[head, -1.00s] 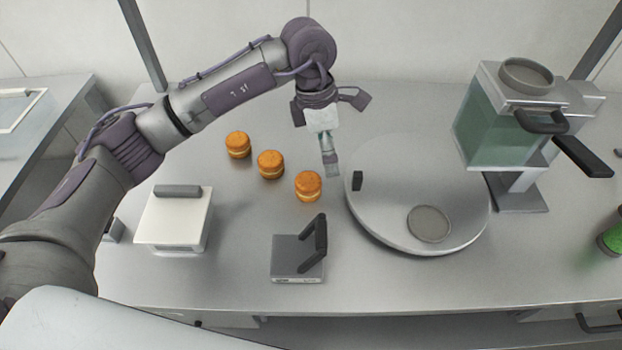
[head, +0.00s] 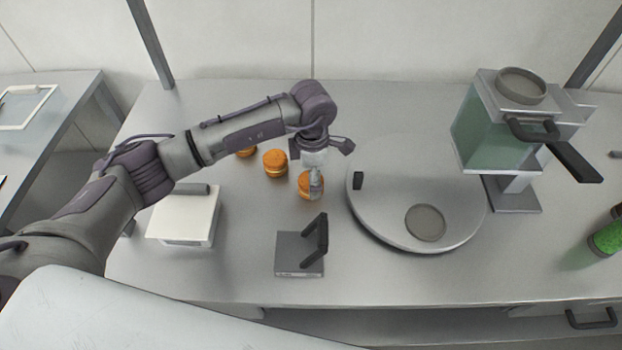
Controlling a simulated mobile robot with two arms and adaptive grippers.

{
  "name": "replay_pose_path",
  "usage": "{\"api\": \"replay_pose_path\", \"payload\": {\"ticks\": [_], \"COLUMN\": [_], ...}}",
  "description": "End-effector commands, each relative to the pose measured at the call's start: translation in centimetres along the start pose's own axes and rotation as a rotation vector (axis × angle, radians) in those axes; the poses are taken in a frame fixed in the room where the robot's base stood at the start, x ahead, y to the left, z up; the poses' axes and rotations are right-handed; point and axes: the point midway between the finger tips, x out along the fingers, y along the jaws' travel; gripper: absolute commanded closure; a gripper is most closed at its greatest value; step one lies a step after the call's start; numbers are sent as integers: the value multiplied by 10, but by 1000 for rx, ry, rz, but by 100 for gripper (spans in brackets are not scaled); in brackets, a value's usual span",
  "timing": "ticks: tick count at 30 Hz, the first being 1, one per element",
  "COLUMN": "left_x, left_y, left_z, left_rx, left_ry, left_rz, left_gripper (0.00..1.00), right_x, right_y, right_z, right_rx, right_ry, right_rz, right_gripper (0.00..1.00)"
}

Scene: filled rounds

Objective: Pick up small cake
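Three small orange cakes with a pale filling stand in a diagonal row on the metal counter. The nearest small cake (head: 305,186) is partly covered by my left gripper (head: 315,186), whose fingers point down at its right side. I cannot tell whether the fingers touch it or how far apart they are. The farthest small cake (head: 246,152) is mostly hidden behind my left arm. My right gripper is not in view.
A round grey plate-like appliance (head: 385,222) stands close to the right of the nearest cake. A small scale-like device with a black handle (head: 298,262) is in front. A white box (head: 183,222) is at left. A dispenser with a green tank (head: 492,130) stands at right.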

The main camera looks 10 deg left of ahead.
Motion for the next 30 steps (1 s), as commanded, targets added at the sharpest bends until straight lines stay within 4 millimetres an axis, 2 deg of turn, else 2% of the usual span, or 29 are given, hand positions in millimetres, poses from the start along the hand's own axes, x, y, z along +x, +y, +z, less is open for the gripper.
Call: {"api": "replay_pose_path", "payload": {"ticks": [1,6,13,21,30], "left_x": [5,21,23,23,22], "left_y": [-1,0,0,0,0], "left_z": [0,0,0,0,0], "left_rx": [-1,0,0,0,0], "left_ry": [1,0,0,-1,-1], "left_rz": [-3,0,1,1,2], "left_gripper": [7,7,7,52,52], "right_x": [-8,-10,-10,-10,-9], "right_y": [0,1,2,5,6], "right_z": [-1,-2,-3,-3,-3], "right_rx": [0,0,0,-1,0], "right_ry": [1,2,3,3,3], "right_rz": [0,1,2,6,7], "right_gripper": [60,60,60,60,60]}}
